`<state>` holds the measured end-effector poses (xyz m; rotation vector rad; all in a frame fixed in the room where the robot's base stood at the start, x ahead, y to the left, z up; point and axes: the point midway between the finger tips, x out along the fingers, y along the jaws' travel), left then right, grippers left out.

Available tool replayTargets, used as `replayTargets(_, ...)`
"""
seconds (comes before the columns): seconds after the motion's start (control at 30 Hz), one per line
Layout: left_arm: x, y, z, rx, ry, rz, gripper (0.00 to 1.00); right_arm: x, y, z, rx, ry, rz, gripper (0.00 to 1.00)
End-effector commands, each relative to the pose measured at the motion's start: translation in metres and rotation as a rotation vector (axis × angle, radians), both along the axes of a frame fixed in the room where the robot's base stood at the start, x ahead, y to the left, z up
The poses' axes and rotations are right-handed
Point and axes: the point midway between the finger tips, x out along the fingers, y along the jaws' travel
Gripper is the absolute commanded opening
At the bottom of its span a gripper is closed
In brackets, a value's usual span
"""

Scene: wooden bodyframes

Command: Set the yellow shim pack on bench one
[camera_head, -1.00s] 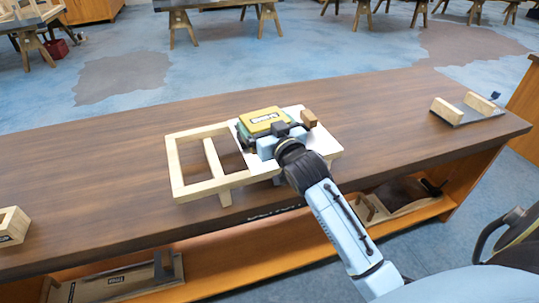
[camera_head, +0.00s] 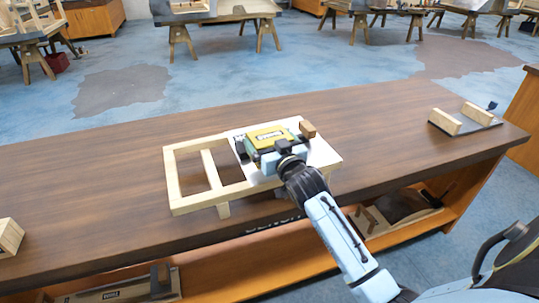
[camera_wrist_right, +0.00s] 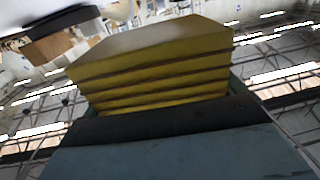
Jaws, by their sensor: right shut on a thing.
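The yellow shim pack (camera_head: 268,136) is at the wooden frame with the white panel, near the middle of the bench (camera_head: 370,120). In the right wrist view the shim pack (camera_wrist_right: 155,70) shows as a stack of yellow layers close above the jaw. My right gripper (camera_head: 270,150) is shut on the shim pack, over the white panel. I cannot tell whether the pack touches the panel. My left gripper is not in view.
The pale wooden frame (camera_head: 174,180) has an open left part and a white panel (camera_head: 322,153) at right. A small brown block (camera_head: 307,129) is at the panel's back edge. A clamp-like fixture (camera_head: 465,120) sits at the bench's right end. The bench's left half is mostly clear.

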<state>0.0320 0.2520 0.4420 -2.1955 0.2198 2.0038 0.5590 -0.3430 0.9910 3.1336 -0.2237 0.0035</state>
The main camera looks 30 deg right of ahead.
Motion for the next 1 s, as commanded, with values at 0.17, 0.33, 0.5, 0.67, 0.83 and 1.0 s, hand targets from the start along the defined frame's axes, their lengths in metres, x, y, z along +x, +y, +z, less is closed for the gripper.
replayTargets(0.17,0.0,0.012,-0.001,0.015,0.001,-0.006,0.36,0.0,0.0,-0.029,0.003,0.004,-0.001,0.63)
replayTargets(0.33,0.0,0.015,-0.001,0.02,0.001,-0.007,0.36,0.0,0.0,-0.036,0.0,-0.001,0.001,0.63)
replayTargets(0.5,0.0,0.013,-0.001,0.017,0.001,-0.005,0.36,0.0,0.0,-0.036,0.0,-0.001,0.001,0.63)
replayTargets(0.67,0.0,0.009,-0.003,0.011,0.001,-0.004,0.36,0.0,0.0,-0.041,0.0,0.0,0.001,0.63)
replayTargets(0.83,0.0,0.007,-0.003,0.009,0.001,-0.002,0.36,0.0,0.0,-0.041,0.0,0.003,0.001,1.0)
replayTargets(1.0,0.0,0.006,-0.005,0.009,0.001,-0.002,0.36,0.0,0.0,-0.041,-0.001,0.002,0.001,1.0)
